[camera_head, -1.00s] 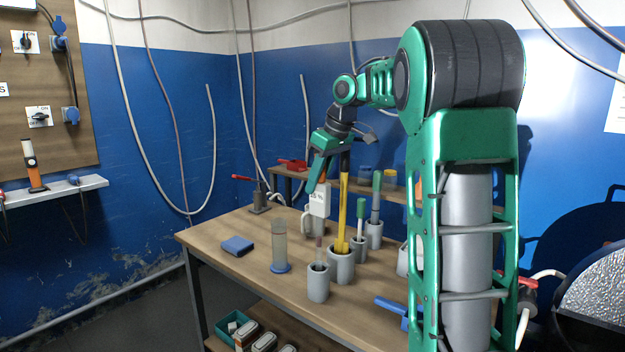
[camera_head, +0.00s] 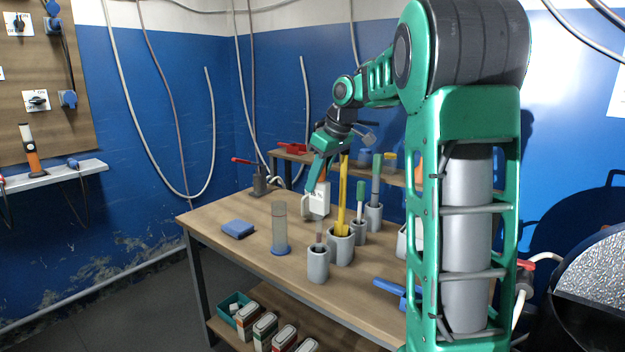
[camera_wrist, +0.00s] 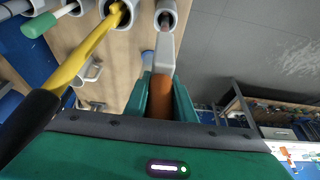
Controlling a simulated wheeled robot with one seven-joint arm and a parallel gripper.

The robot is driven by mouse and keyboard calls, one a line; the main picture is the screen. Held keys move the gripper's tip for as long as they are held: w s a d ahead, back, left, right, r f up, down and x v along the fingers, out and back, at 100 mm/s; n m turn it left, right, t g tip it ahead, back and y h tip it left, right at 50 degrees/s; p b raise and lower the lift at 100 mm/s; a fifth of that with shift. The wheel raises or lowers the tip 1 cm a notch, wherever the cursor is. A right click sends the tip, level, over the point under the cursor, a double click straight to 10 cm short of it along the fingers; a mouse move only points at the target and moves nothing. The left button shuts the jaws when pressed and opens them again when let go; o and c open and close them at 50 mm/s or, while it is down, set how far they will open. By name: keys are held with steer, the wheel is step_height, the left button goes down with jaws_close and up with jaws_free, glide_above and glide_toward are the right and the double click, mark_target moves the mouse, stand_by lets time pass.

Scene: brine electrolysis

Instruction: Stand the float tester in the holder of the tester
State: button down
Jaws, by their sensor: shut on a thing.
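My gripper (camera_head: 318,182) is shut on the float tester (camera_wrist: 160,95), whose orange part sits between my green fingers. Its pale body (camera_head: 318,204) points down below my gripper in the head view. A grey cup (camera_head: 318,266), which I take for the holder of the tester, stands on the bench below. In the wrist view the cup's mouth lies just past the pale end of the tester. A thin pinkish stick (camera_head: 319,235) rises from the cup; I cannot tell whether it belongs to the tester.
Close by stand a grey cup (camera_head: 342,254) with a tall yellow tool (camera_head: 344,195) and more cups with green-handled tools (camera_head: 360,195). A clear cylinder (camera_head: 279,228) on a blue base and a blue block (camera_head: 238,229) are to the left.

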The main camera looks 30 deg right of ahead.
steer(key=shift+f, duration=0.1)
steer(key=c, duration=1.4)
jaws_free()
steer(key=v, duration=1)
steer(key=shift+r, duration=0.35)
steer(key=shift+s, duration=0.1)
steer(key=s+a+f+m+g, duration=0.1)
steer(key=s+a+f+m, duration=0.1)
steer(key=s+f, duration=0.6)
steer(key=s+a+f+m+g+h, duration=0.1)
steer(key=s+f+m, duration=0.4)
steer(key=s, duration=0.9)
steer(key=s+a+f+m+g, duration=0.2)
steer(key=s+a+f+m, duration=0.1)
steer(key=s+f, duration=0.8)
steer(key=shift+s+a+f, duration=0.15)
steer(key=shift+a+f, duration=0.05)
steer(key=shift+a, duration=0.15)
